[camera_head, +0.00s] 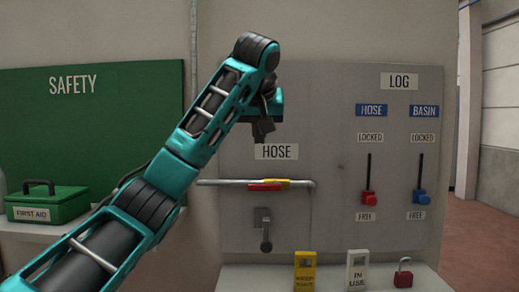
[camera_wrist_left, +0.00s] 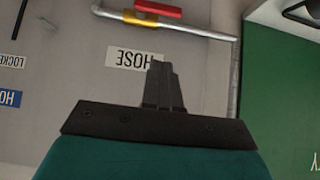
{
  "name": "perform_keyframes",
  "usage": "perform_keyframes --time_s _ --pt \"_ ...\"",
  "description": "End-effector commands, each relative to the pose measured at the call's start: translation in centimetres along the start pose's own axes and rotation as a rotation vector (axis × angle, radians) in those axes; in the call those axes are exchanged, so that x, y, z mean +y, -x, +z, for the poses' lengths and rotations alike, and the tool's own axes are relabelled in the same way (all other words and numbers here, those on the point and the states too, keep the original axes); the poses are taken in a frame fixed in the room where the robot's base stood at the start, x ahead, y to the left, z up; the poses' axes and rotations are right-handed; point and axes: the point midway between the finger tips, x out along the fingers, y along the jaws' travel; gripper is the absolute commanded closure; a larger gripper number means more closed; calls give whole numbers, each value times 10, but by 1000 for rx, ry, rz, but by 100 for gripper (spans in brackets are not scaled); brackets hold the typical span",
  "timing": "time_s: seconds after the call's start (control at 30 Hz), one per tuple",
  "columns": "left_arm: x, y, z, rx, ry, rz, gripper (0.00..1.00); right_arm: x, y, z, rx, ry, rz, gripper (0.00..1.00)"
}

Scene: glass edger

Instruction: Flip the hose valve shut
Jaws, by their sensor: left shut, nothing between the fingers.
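The hose valve is a yellow fitting with a red handle (camera_head: 268,185) on a grey horizontal pipe (camera_head: 225,182), under the HOSE label (camera_head: 276,152). The red handle lies along the pipe. In the left wrist view, upside down, the red handle (camera_wrist_left: 158,9) shows at the top edge, partly cut off. My left gripper (camera_head: 262,136) is shut and empty, in front of the panel and above the label in the head view. Its closed fingers (camera_wrist_left: 158,68) point toward the panel and overlap the label's edge in the left wrist view. My right gripper is not in view.
A grey hanging lever (camera_head: 265,235) sits below the pipe. Red (camera_head: 368,197) and blue (camera_head: 419,196) sliders are at the right of the panel. Yellow and white tags and a red padlock (camera_head: 403,273) stand on the shelf below. A green first aid box (camera_head: 48,205) is left.

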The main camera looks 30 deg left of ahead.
Motion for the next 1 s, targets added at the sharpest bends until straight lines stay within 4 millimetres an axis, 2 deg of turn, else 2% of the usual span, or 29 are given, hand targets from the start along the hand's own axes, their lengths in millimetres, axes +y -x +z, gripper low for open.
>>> perform_keyframes --time_s 0.2,0.53,0.6,0.8,1.0 --pt "1 -24 4 -13 0 0 100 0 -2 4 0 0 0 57" --pt "-2 -95 2 -10 0 -6 100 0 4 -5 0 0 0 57" --pt "-2 -105 11 -8 -2 -6 100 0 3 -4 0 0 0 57" --pt "-2 -119 26 -6 -1 -3 100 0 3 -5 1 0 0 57" --pt "-1 -123 31 -6 1 -3 100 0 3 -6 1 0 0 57"
